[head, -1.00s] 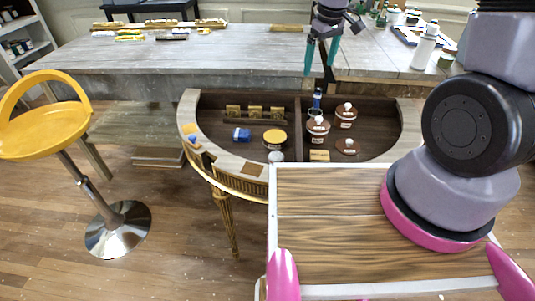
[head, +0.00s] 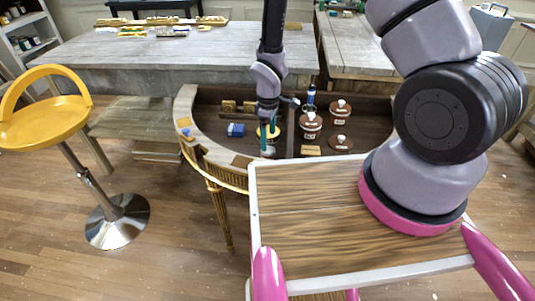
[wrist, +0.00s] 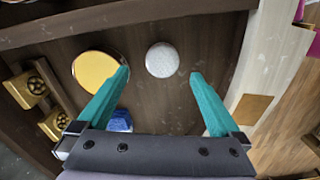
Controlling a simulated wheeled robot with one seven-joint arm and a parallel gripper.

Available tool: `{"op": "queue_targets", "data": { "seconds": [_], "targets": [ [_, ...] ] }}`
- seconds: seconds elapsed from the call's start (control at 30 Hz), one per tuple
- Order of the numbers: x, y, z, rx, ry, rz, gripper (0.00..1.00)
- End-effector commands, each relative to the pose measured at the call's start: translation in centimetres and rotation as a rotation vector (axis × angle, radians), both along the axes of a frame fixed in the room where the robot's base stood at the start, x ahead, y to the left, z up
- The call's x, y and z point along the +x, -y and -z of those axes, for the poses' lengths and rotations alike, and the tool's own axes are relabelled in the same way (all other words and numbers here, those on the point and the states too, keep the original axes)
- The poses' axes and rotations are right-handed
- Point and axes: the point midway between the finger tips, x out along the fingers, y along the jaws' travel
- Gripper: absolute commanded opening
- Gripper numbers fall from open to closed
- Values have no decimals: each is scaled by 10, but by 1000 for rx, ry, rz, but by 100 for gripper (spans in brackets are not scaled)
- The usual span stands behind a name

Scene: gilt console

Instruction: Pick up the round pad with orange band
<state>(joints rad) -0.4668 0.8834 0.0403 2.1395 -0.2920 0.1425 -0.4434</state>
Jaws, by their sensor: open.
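My gripper (head: 269,140) is over the left compartment of the dark curved drawer, its teal fingers pointing down. In the wrist view my gripper (wrist: 160,72) is open, with nothing between its fingers. A small round whitish-grey speckled pad (wrist: 162,60) lies on the drawer floor, in line with the gap between the fingertips. A larger round golden-yellow disc (wrist: 97,70) with a pale rim lies to its left, partly covered by the left finger. I cannot make out an orange band on the whitish pad from above.
A blue object (head: 236,129) lies left of my gripper in the same compartment. Brass blocks (wrist: 26,88) stand at the compartment's side. The drawer's pale rim (wrist: 252,70) is close on the right in the wrist view.

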Motion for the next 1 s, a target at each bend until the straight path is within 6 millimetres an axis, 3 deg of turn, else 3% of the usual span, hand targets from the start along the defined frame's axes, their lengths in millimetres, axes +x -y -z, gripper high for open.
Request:
{"op": "queue_targets", "data": {
  "seconds": [0.4, 0.67, 0.77, 0.9, 1.0],
  "targets": [
    [-4, -2, 50, -1, 0, 0, 100],
    [-3, -3, 52, 0, 0, 0, 100],
    [-3, -3, 52, 0, 0, 0, 66],
    [-3, -3, 52, 0, 0, 1, 12],
    [-3, -3, 52, 0, 0, 1, 12]
  ]
}}
